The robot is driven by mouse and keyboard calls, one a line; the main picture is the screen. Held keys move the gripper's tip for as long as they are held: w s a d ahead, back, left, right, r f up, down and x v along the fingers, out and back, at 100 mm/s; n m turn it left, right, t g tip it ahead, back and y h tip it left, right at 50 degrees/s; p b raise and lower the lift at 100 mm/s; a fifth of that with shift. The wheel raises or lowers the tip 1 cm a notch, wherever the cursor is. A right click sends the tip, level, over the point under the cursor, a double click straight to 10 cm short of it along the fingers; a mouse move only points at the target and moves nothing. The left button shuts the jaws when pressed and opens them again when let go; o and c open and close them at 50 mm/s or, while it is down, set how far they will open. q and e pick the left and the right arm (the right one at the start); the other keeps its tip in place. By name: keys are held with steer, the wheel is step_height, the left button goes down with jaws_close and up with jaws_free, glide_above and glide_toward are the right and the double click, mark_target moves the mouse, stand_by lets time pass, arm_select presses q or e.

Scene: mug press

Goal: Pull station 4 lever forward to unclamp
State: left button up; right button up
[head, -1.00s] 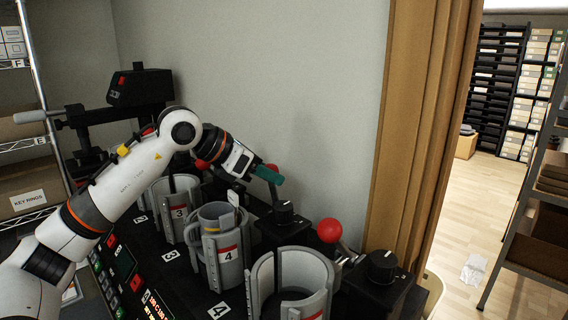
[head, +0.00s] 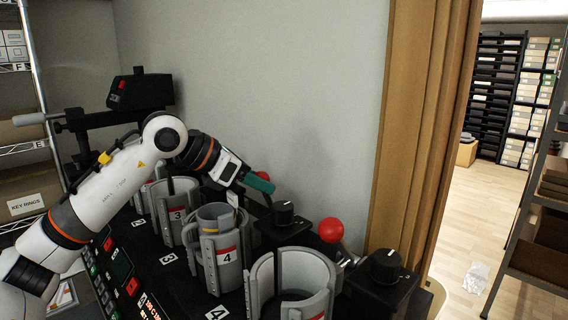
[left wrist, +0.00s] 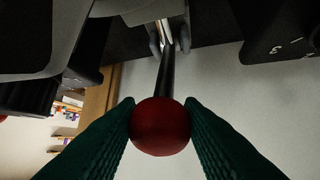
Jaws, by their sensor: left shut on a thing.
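My left gripper (head: 260,182), with green fingers, is shut on the red ball knob (left wrist: 160,126) of a lever behind the station marked 4. In the head view only a sliver of this knob (head: 265,175) shows behind the fingers. In the left wrist view the knob sits between both fingers, and its dark lever shaft (left wrist: 166,74) runs up to a bracket. The station 4 clamp (head: 226,257) is a grey split holder with a grey cylinder (head: 214,211) inside. My right gripper is not in view.
Station 3's clamp (head: 178,208) stands left of station 4. At right are another open clamp (head: 262,285), a lever with a red knob (head: 331,230) and a black dial box (head: 383,268). A wall and wooden door frame (head: 415,130) stand behind.

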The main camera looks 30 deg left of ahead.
arm_select(q)
steer(key=o, duration=0.7)
steer(key=shift+d, duration=0.1)
steer(key=shift+r, duration=0.1)
step_height(320, 180, up, 6)
steer(key=s+a+p, duration=0.1)
steer(key=p, duration=0.3)
steer(key=shift+s, duration=0.2)
steer(key=shift+a+r, duration=0.1)
steer(key=p+v, duration=0.1)
steer(key=v, duration=0.5)
stand_by(0.3)
